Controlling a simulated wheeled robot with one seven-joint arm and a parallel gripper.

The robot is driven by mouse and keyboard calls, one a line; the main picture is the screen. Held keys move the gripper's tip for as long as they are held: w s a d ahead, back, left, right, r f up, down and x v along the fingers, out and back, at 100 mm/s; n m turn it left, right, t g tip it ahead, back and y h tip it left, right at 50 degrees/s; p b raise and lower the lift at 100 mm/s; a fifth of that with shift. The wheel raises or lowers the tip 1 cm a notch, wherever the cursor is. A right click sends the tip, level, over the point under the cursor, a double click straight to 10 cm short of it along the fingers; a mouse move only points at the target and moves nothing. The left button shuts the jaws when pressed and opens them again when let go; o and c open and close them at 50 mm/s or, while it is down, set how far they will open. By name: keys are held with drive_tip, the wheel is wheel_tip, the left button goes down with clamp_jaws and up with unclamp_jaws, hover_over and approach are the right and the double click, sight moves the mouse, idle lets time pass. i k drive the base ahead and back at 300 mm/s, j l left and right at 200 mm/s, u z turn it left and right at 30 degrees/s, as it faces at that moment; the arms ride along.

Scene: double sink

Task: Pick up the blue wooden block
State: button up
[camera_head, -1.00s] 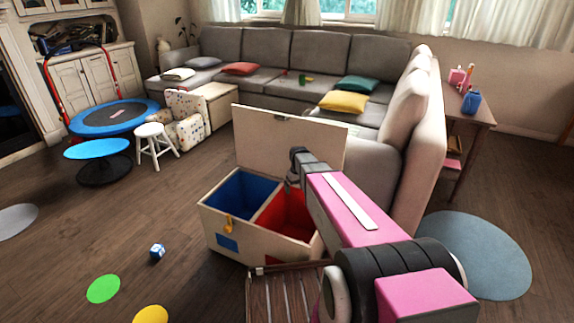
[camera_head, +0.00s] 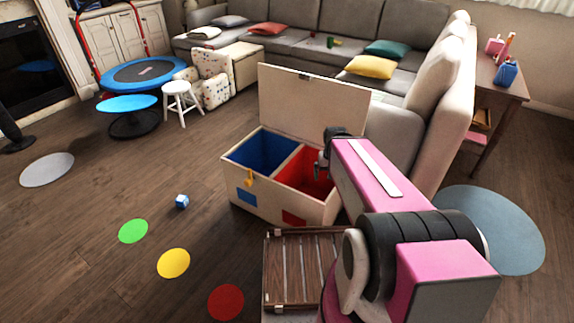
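A small blue block (camera_head: 182,201) with pale markings lies on the dark wood floor, left of the open toy chest. My pink arm reaches in from the lower right. Its dark end with my gripper (camera_head: 322,150) is over the chest's red compartment, well to the right of the block and apart from it. The fingers are small and partly hidden by the arm, so I cannot tell whether they are open or shut.
The toy chest (camera_head: 262,204) has blue and red compartments and a raised lid. A slatted wooden piece (camera_head: 292,270) stands in front. Flat green (camera_head: 133,231), yellow (camera_head: 173,263) and red (camera_head: 226,301) discs lie on the floor. Floor around the block is clear.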

sight(182, 201)
drive_tip(key=k+l, duration=0.15)
drive_tip(key=k, duration=0.4)
drive_tip(key=u, duration=1.35)
drive_tip(key=i+j, duration=0.15)
drive_tip(key=i, duration=0.35)
drive_tip(key=i+j+z, duration=0.15)
drive_tip(key=i, duration=0.35)
drive_tip(key=i+j, duration=0.25)
drive_tip(key=i, duration=0.25)
drive_tip(key=z, duration=0.05)
